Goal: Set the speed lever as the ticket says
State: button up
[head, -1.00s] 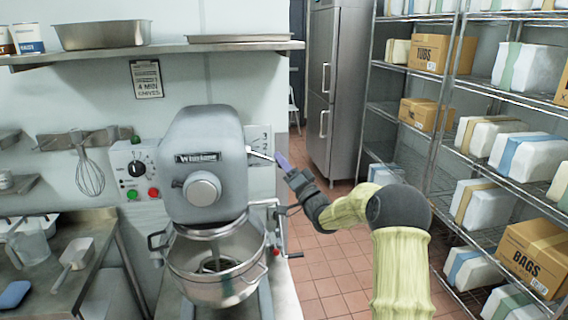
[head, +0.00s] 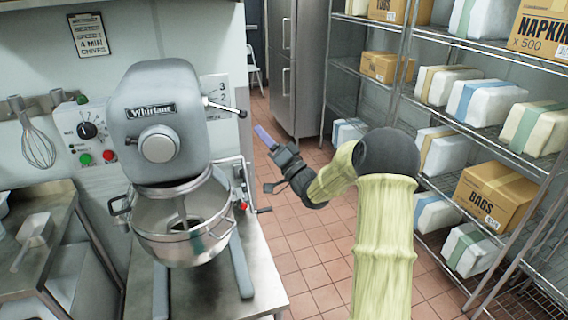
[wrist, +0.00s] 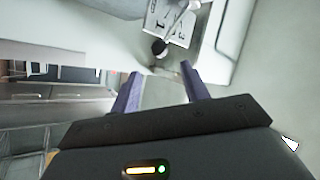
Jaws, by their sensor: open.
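The ticket (head: 90,35) hangs on the wall behind the mixer; its small print appears to read speed 1, 4 min, chives. The grey stand mixer (head: 165,100) has a speed lever (head: 222,107) with a dark knob on its right side, pointing right and slightly down. Behind it is a number plate (head: 214,90) showing 3 and 2. In the wrist view the lever's knob (wrist: 160,48) lies just beyond the fingertips, near the number plate (wrist: 160,14). I cannot tell its exact setting. My gripper (head: 261,133) is open and empty, right of and below the knob, apart from it.
The steel bowl (head: 185,225) sits under the mixer head, with a crank (head: 243,205) on the right. A control box (head: 88,135) is on the wall at left. Shelves (head: 440,110) with boxes stand at right. The tiled floor between is clear.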

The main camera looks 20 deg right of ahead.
jog(key=b+v, duration=0.1)
jog(key=v, duration=0.7)
jog(key=shift+b, duration=0.4)
jog(key=shift+w+a, duration=0.1)
jog(key=shift+a, duration=0.05)
jog(key=s+a+f+n+g+h+p, duration=0.1)
jog(key=s+a+f+g+h+p, duration=0.1)
jog(key=a+f+g+h, duration=0.45)
jog(key=s+f+n+g+h, duration=0.1)
jog(key=s+g, duration=0.3)
jog(key=s, duration=0.4)
jog(key=s+f+n+g+h+p, duration=0.1)
jog(key=s+f+g+h, duration=0.1)
jog(key=s, duration=0.6)
jog(key=s+a+f+g+h+p, duration=0.1)
jog(key=s+f+g+h, duration=0.1)
jog(key=s+g, duration=0.4)
jog(key=s+f, duration=0.1)
jog(key=s, duration=0.2)
jog(key=shift+f+n, duration=0.3)
jog(key=shift+n, duration=0.1)
jog(key=shift+s+a, duration=0.1)
jog(key=shift+a, duration=0.05)
